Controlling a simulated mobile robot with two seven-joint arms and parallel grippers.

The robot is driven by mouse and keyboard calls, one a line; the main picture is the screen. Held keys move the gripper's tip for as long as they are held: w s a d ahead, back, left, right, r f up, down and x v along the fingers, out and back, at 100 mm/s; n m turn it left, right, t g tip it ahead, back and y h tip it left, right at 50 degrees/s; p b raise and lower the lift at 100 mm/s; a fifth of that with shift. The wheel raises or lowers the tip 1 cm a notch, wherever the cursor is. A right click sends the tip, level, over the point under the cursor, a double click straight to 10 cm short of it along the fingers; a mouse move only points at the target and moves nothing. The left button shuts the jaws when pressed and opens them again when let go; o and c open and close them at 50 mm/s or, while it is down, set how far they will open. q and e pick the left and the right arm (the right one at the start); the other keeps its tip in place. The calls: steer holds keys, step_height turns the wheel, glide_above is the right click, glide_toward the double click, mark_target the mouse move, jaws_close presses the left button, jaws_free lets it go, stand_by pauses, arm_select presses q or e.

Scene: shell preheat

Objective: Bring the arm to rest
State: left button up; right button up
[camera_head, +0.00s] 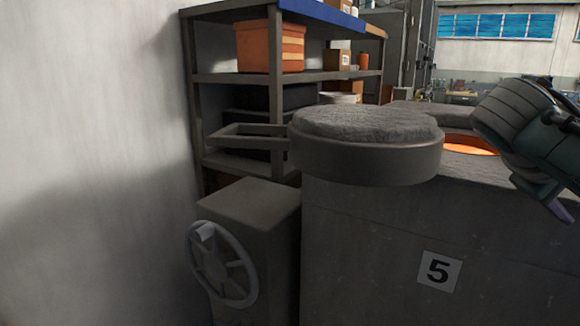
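Part of my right arm comes in at the right edge, with a dark grey rounded link, a teal part and a purplish tip. What looks like its gripper end (545,194) is over the right side of the grey furnace block and seems empty. It is cut off by the frame, so I cannot tell whether it is open or shut. My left gripper is not in view.
A grey block (370,250) marked 5 bears a thick round lid (366,158) with a handle frame. An orange glowing opening (468,144) lies right of the lid. A handwheel (222,264) is on a box at left. A shelf (230,77) with boxes stands behind.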

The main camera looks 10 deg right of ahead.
steer(key=w+a+f+t+y, duration=0.3)
steer(key=w+a+f+y, duration=0.2)
steer(key=a+f+y, duration=0.45)
steer(key=s+a+f+n+b, duration=0.3)
steer(key=s+a+f, duration=0.5)
steer(key=s+a, duration=0.3)
steer(key=s+a+y+b, duration=0.25)
steer(key=s+a, duration=0.45)
steer(key=s, duration=0.5)
step_height(320, 180, up, 38)
steer(key=s+p, duration=0.1)
steer(key=p, duration=3.7)
steer(key=shift+a, duration=0.15)
